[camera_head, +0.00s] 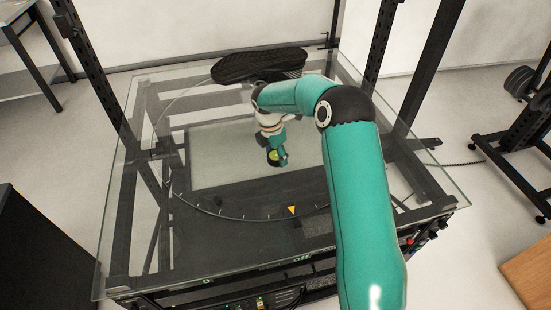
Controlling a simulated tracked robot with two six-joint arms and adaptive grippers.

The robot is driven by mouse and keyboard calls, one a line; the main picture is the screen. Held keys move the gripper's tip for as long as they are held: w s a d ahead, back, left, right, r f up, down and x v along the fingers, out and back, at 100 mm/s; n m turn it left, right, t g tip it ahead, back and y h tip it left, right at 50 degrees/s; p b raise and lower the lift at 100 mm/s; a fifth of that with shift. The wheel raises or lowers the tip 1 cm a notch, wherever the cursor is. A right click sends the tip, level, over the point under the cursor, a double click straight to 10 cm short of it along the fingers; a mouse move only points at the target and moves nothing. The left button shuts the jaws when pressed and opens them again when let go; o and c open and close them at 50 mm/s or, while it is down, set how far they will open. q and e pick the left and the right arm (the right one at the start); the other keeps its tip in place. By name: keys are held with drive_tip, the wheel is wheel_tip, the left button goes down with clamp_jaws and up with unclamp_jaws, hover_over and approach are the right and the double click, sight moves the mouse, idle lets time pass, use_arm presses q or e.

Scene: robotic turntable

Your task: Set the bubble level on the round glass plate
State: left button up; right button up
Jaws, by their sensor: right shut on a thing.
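The round glass plate (232,208) is clear and lies in the middle of the glass-topped turntable frame. Its rim shows as a thin curved line with small tick marks. My right arm reaches in from the lower right. The gripper and the arm's wrist hide part of the level. I cannot tell whether the level touches the glass or hangs just above it. My left gripper is not in view.
A black shoe sole-like object (258,64) lies at the back of the glass, behind my arm. A small yellow triangle (292,210) marks the front of the ring. Dark upright posts (97,75) stand at the back corners. The plate's left and front parts are clear.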

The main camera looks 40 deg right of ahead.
sight(272, 158)
wheel_tip(272, 158, down, 2)
drive_tip(key=shift+f, duration=0.15)
drive_tip(key=shift+f, duration=0.15)
drive_tip(key=o, duration=1.2)
drive_tip(key=shift+r, duration=0.4)
drive_tip(key=r, duration=0.3)
drive_tip(key=a+r, duration=0.1)
drive_tip(key=r, duration=0.3)
drive_tip(key=r+b, duration=0.1)
drive_tip(key=r, duration=0.3)
drive_tip(key=shift+w+a+r, duration=0.1)
drive_tip(key=shift+a+r, duration=0.05)
drive_tip(key=shift+a, duration=0.25)
